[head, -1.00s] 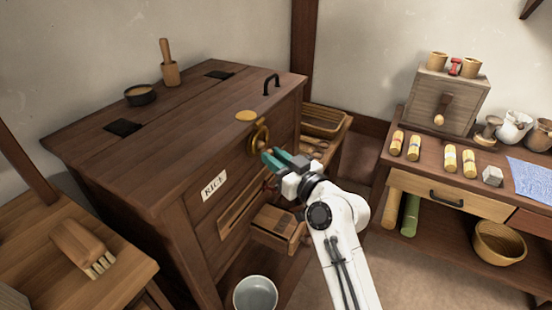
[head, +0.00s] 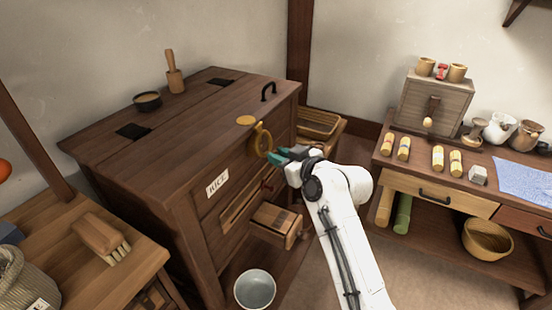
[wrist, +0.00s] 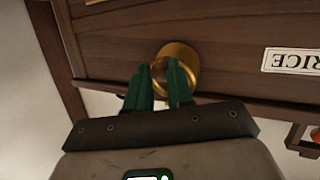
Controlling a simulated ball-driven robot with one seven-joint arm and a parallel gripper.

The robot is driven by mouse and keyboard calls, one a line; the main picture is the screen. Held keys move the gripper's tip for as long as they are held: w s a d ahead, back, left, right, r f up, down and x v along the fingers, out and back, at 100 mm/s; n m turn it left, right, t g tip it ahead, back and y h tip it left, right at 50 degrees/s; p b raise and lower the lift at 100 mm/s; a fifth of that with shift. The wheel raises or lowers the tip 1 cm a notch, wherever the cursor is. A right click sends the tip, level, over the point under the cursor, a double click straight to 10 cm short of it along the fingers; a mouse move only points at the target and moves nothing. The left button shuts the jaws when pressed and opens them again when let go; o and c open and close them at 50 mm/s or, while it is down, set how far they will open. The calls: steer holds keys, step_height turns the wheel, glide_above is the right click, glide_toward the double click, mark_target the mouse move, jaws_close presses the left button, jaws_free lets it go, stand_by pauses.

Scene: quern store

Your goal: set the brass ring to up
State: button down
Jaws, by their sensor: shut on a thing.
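The brass ring (head: 263,138) is on the front of the dark wooden chest (head: 150,185), near its top right corner, to the right of the RICE label (head: 217,184). My gripper (head: 272,157) has its green fingers shut on the ring's lower right edge. In the wrist view, which shows the label upside down, the ring (wrist: 184,58) is just beyond the fingertips of my gripper (wrist: 158,78), and the fingers hide part of it.
A small open drawer (head: 277,222) juts out below my gripper. A grey bowl (head: 255,288) stands lower down. A table with a wooden box (head: 432,104) and several rolls is at the right.

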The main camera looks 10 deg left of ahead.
step_height(320, 180, up, 12)
steer(key=d+n+g+h+p, duration=0.1)
steer(key=n+g+h+p, duration=0.2)
steer(key=h+p, duration=0.8)
steer(key=shift+g+h+p, duration=0.3)
steer(key=shift+g+p, duration=0.9)
steer(key=shift+p, duration=1.5)
steer(key=shift+s+a, duration=0.1)
steer(key=shift+a, duration=0.05)
steer(key=c, duration=1.3)
jaws_free()
steer(key=shift+a, duration=0.15)
steer(key=shift+f, duration=0.15)
steer(key=shift+d, duration=0.2)
